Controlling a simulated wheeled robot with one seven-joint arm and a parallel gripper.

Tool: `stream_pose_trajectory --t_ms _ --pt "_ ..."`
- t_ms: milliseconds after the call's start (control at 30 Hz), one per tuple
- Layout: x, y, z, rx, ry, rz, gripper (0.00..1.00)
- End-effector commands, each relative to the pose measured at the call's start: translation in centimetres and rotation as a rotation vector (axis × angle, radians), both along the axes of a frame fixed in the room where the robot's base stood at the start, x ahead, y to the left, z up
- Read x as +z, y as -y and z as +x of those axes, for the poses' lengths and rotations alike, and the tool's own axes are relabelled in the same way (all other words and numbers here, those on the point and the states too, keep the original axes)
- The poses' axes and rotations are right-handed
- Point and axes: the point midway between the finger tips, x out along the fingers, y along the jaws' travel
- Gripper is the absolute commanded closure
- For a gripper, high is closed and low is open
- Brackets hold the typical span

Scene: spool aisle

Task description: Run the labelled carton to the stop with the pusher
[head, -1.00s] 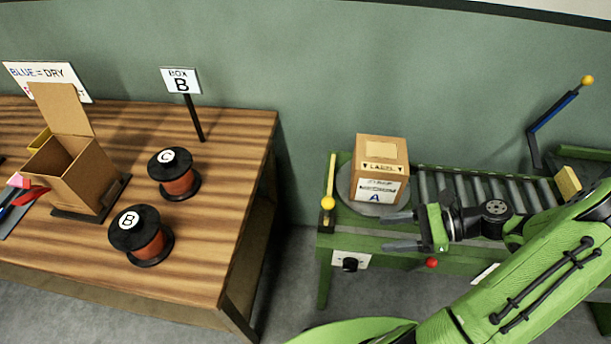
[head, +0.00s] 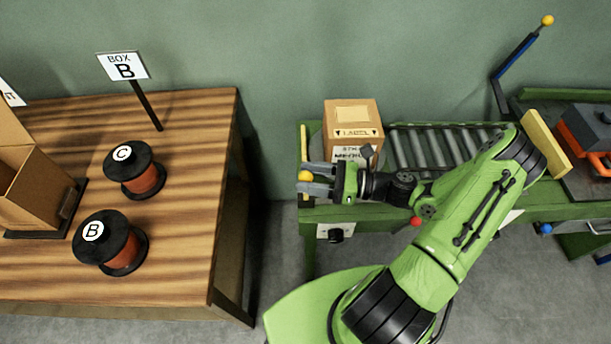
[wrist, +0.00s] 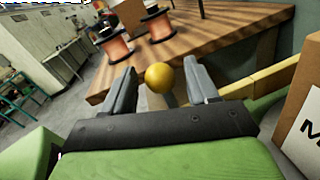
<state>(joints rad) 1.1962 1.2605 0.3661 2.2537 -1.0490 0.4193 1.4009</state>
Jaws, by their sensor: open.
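The labelled carton (head: 353,113) stands upright at the left end of the roller conveyor (head: 425,147), its lower front hidden behind my gripper. The pusher is a yellow bar (head: 304,142) left of the carton, with a yellow ball knob (head: 305,175) at its near end. My gripper (head: 306,180) is open, with its fingers at the knob. In the wrist view the knob (wrist: 160,77) shows between the two fingers, with gaps on both sides. The carton (wrist: 304,130) is at the right edge there. The yellow stop block (head: 545,143) is at the conveyor's right end.
A wooden table (head: 190,235) with two spools (head: 133,172) and an open box (head: 35,190) stands to the left, across a floor gap. A blue lever (head: 515,65) rises behind the conveyor's right end. A red knob (head: 415,222) is on the conveyor's front.

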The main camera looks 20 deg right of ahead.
Motion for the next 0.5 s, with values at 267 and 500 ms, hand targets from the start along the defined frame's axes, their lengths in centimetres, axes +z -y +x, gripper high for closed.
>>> stream_pose_trajectory --t_ms 267,500 --pt "0.01 -1.12 0.64 -0.001 0.000 0.000 0.41" --pt "0.02 -1.10 0.62 -0.001 0.000 0.000 0.63"
